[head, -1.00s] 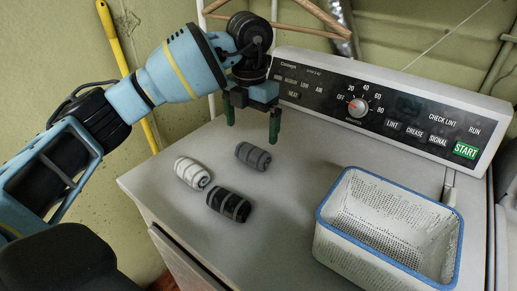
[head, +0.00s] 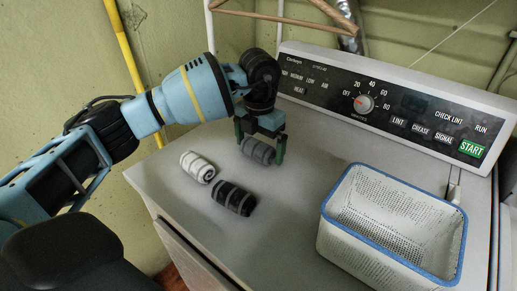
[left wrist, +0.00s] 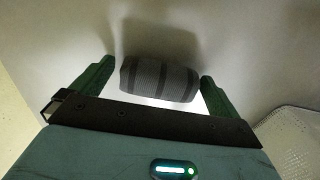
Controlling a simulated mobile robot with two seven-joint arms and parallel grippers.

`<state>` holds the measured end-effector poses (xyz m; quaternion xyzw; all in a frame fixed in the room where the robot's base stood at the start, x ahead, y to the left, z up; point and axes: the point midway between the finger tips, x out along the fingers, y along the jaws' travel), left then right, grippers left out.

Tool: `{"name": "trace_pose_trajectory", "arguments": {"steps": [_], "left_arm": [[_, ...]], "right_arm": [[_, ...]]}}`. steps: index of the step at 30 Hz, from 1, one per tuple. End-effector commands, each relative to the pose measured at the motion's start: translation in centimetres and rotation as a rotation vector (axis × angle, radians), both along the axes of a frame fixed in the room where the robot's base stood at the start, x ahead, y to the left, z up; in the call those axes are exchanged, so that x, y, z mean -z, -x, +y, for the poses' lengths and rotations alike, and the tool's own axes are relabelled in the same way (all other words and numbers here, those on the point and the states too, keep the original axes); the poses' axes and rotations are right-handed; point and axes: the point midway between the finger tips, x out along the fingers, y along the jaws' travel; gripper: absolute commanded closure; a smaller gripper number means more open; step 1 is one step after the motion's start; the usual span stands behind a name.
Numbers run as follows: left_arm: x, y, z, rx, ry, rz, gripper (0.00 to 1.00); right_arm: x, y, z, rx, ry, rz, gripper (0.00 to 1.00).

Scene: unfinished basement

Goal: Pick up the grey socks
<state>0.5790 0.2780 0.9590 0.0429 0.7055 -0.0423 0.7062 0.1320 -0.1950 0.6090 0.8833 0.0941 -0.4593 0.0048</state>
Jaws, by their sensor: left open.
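The grey socks (head: 257,151) are a rolled bundle with darker bands on top of the dryer, partly hidden by my gripper in the head view. My left gripper (head: 260,148) is open, its green fingers pointing down on either side of the bundle. In the left wrist view the grey socks (left wrist: 160,79) lie crosswise between the tips of my left gripper (left wrist: 158,82), with a small gap showing near the fingers. I cannot tell whether either finger touches them. My right gripper is not in view.
A white-and-grey rolled pair (head: 197,167) and a black striped pair (head: 233,198) lie close in front of the grey socks. A white basket with a blue rim (head: 398,181) stands at the right. The control panel (head: 390,105) rises behind.

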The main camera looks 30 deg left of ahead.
Motion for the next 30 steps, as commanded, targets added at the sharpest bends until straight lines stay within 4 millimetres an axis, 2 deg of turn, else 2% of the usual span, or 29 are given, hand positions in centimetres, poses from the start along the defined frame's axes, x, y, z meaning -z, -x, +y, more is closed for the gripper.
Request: {"name": "trace_pose_trajectory", "arguments": {"steps": [5, 15, 23, 26, 30], "left_arm": [[0.0, 0.0, 0.0, 0.0, 0.0, 0.0, 0.01], [0.0, 0.0, 0.0, 0.0, 0.0, 0.0, 0.45], [-0.3, 0.0, 0.0, 0.0, 0.001, -0.001, 0.46], [-1.2, -0.1, 0.0, 0.0, 0.001, -0.002, 0.46], [-3.7, -0.1, 0.0, 0.0, 0.001, -0.004, 0.46]], "right_arm": [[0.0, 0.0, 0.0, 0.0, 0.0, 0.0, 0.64], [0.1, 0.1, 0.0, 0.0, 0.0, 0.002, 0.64], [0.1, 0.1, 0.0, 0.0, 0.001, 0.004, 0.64], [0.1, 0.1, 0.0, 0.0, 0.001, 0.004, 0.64], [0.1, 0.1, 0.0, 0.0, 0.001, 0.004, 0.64]]}}
